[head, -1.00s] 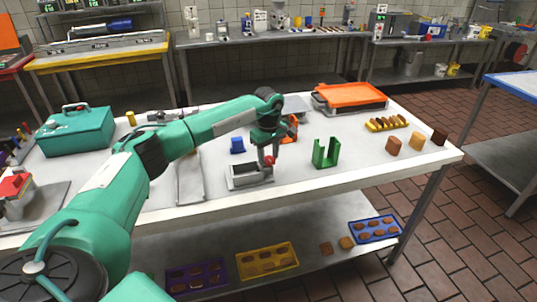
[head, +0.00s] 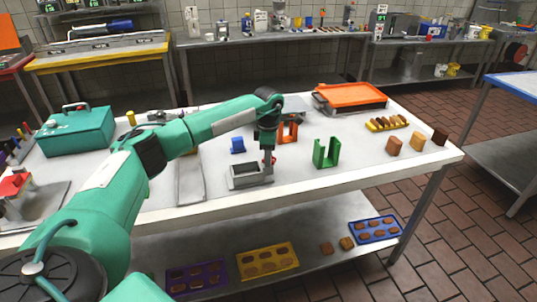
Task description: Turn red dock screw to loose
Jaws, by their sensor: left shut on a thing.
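The dock is a small grey open-topped box (head: 245,180) on the white table, near its front edge. The red screw (head: 272,161) shows as a small bit of red at the box's back right corner, mostly hidden by my gripper. My left gripper (head: 268,157) points straight down over that corner and is shut on the red screw. How far the screw is turned cannot be told. My right gripper is not in view.
A green U-shaped holder (head: 326,156) stands just right of the dock. A blue block (head: 238,146) and an orange holder (head: 288,132) stand behind it. A shallow grey tray (head: 190,178) lies left. Brown and tan blocks (head: 394,145) stand at the right.

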